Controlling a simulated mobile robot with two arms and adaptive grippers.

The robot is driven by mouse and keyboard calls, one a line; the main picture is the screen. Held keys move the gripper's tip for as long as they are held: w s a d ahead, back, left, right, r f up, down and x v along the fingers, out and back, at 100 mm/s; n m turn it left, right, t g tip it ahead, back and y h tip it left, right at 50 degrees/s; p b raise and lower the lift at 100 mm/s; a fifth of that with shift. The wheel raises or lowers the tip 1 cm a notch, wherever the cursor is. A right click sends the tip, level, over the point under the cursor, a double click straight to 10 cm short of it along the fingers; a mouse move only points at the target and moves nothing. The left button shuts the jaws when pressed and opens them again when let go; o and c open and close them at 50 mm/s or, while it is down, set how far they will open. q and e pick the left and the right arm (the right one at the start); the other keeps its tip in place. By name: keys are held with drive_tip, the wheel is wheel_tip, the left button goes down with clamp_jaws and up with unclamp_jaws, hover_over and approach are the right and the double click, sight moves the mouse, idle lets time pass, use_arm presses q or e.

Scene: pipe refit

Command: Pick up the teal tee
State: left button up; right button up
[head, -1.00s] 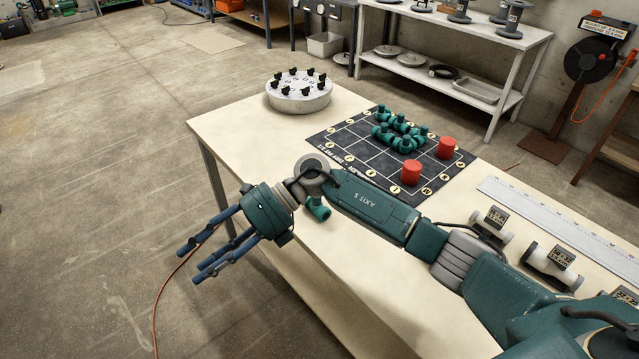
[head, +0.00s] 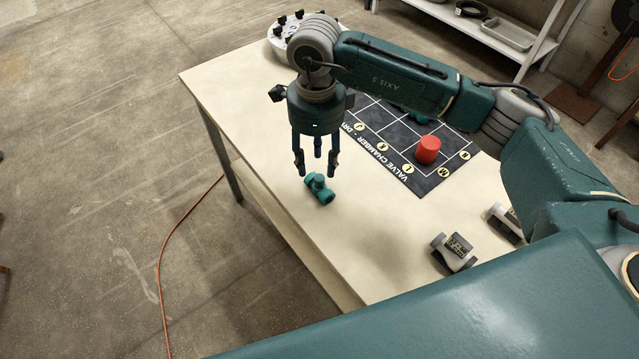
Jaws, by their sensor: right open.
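The teal tee (head: 320,189) lies on the pale table top (head: 270,140), near its left edge. It is a short pipe piece with a side branch and is in full view. My right gripper (head: 316,168) points straight down just above the tee, with its blue fingers apart and nothing between them. The fingertips look a little behind or above the tee; I cannot tell the exact gap. My left gripper is not in view.
A black grid mat (head: 432,172) with a red cylinder (head: 428,149) lies to the right, partly behind my arm. A round grey flange (head: 277,35) stands at the back. Table around the tee is clear.

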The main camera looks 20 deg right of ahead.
sight(318, 177)
drive_tip(key=f+p, duration=0.2)
drive_tip(key=f, duration=0.2)
drive_tip(key=shift+d+f, duration=0.15)
drive_tip(key=shift+d, duration=0.05)
drive_tip(key=shift+f, duration=0.4)
drive_tip(key=shift+w+f, duration=0.1)
drive_tip(key=shift+f, duration=0.05)
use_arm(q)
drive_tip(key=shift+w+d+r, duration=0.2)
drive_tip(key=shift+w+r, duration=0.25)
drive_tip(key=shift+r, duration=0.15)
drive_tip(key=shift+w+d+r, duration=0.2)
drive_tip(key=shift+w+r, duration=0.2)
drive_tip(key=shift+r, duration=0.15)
use_arm(e)
clamp_jaws()
